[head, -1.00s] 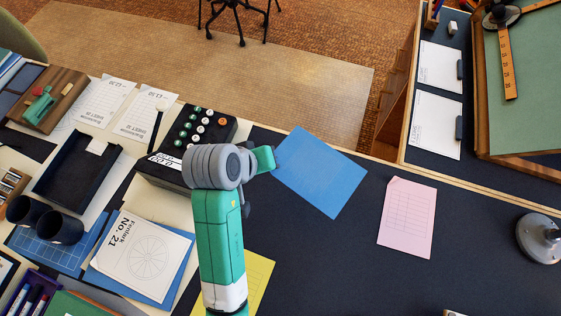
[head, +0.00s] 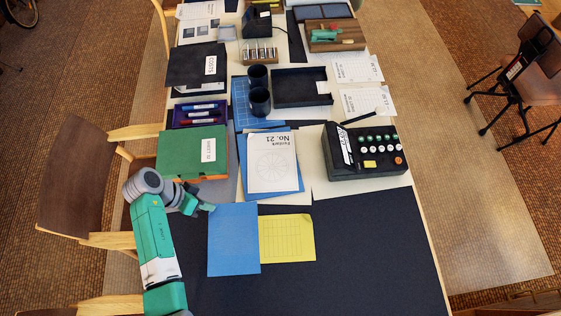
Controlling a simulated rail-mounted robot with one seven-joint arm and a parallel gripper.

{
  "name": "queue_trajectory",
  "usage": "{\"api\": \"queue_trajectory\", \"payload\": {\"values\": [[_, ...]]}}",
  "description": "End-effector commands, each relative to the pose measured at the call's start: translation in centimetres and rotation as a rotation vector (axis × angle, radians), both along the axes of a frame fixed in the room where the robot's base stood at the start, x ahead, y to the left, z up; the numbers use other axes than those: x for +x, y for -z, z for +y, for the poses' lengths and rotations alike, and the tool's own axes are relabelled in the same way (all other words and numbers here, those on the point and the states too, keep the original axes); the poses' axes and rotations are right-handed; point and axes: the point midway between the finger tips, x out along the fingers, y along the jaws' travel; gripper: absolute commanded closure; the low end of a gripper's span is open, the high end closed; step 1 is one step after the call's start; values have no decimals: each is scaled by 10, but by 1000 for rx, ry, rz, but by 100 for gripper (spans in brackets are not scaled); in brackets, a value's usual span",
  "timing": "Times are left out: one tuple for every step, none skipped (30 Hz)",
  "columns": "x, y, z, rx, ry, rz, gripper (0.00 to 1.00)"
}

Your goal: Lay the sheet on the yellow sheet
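The blue sheet (head: 233,240) is in the head view, its corner at my gripper (head: 207,208). My gripper appears shut on that upper left corner, though the fingers are small and partly hidden. The yellow sheet (head: 287,238), with a printed grid, lies on the dark table surface just right of the blue sheet. The blue sheet's right edge meets or slightly covers the yellow sheet's left edge. I cannot tell how high the blue sheet is above the table.
A Fenlark No. 21 sheet (head: 271,165) lies above the yellow sheet. A green box (head: 188,152) stands above my gripper, and a dark keyed machine (head: 362,150) at upper right. The dark table surface (head: 370,255) right of the yellow sheet is clear. Chairs stand at left.

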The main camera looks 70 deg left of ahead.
Motion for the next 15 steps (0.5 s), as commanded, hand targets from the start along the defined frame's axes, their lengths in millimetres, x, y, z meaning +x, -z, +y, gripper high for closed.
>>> {"api": "queue_trajectory", "payload": {"values": [[-11, -1, -2, -1, -9, 0, 100], [-16, 0, -3, -1, -11, 0, 100], [-22, 1, -5, 0, -13, -1, 100], [-24, 2, -5, 0, -16, -1, 100], [-26, 3, -6, 0, -16, -1, 100], [-27, 3, -6, 0, -16, -1, 100], [-27, 4, -6, 0, -16, -1, 100], [-26, 4, -6, 1, -15, -1, 100], [-22, 4, -7, 1, -13, 0, 100], [-17, 5, -8, 1, -11, 0, 100], [-10, 5, -9, 1, -10, 0, 100], [1, 7, -12, 1, -8, -1, 100], [11, 7, -13, 1, -8, -1, 100], [21, 8, -15, 1, -8, -1, 100], [34, 9, -18, 0, -7, -1, 100]]}}
